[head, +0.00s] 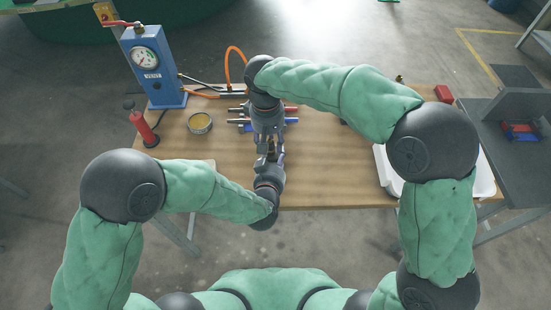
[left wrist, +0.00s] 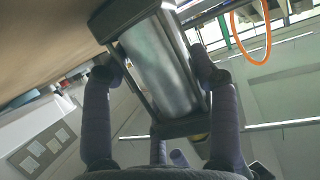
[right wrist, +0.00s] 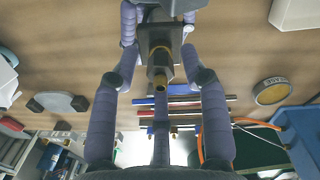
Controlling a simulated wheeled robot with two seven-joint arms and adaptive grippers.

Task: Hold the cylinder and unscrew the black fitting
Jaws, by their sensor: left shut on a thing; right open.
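A silver metal cylinder (left wrist: 160,65) with dark square end caps fills the middle of the left wrist view. My left gripper (left wrist: 157,72) is shut on it, with fingers on both sides. In the right wrist view the cylinder's dark end block (right wrist: 160,42) shows, with a brass ring and a dark fitting (right wrist: 160,72) pointing toward my right gripper (right wrist: 159,80). My right gripper is open, its fingers around the fitting with gaps at the sides. In the head view my left gripper (head: 270,174) and right gripper (head: 268,132) face each other; the cylinder is mostly hidden between them.
The wooden table (head: 225,155) carries a blue gauge unit (head: 150,70), a red bottle-like tool (head: 143,127), a round yellow tin (head: 199,123) and several coloured rods (head: 291,110). An orange hose (head: 230,52) loops behind. A white tray (head: 484,175) stands right.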

